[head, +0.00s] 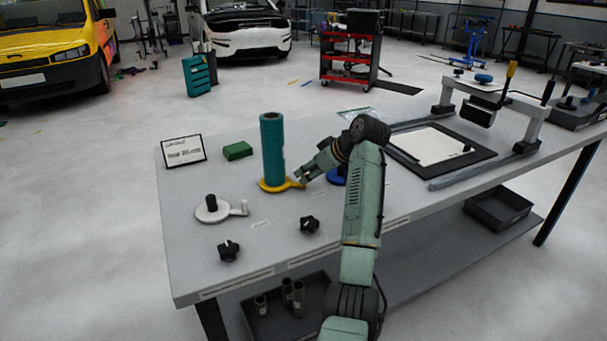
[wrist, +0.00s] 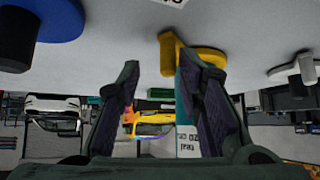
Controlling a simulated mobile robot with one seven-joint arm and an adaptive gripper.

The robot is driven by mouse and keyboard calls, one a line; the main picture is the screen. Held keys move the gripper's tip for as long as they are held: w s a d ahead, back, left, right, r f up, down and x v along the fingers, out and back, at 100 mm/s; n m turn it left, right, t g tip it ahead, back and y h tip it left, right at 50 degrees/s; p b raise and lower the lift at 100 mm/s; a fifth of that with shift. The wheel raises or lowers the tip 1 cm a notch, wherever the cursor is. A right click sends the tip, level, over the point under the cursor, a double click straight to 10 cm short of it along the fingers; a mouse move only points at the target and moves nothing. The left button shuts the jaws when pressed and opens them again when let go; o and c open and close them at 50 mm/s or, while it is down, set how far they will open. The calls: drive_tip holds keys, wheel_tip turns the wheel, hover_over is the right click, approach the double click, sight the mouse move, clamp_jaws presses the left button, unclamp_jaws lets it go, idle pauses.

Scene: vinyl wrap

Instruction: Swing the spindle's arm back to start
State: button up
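A teal roll (head: 272,148) stands upright on the yellow spindle (head: 270,186), whose short arm (head: 296,184) points right toward my gripper. My gripper (head: 302,176) is low over the table, just right of the roll. In the wrist view, which looks upside down, my gripper (wrist: 164,66) has its fingers wide apart with nothing clamped. The yellow spindle arm's peg (wrist: 168,52) shows between the fingertips; I cannot tell whether it lies between them or beyond. The roll (wrist: 185,110) is partly hidden behind one finger.
A white spindle (head: 212,212) with a peg arm and black knobs (head: 229,251) (head: 309,224) sit in front. A blue spindle base (head: 336,178) is partly hidden behind my arm. A green block (head: 237,151), a sign (head: 184,150) and a press (head: 490,105) stand farther back.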

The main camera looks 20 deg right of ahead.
drive_tip(key=v, duration=0.9)
drive_tip(key=shift+a+r, duration=0.25)
drive_tip(key=shift+r, duration=0.1)
drive_tip(key=shift+c, duration=0.2)
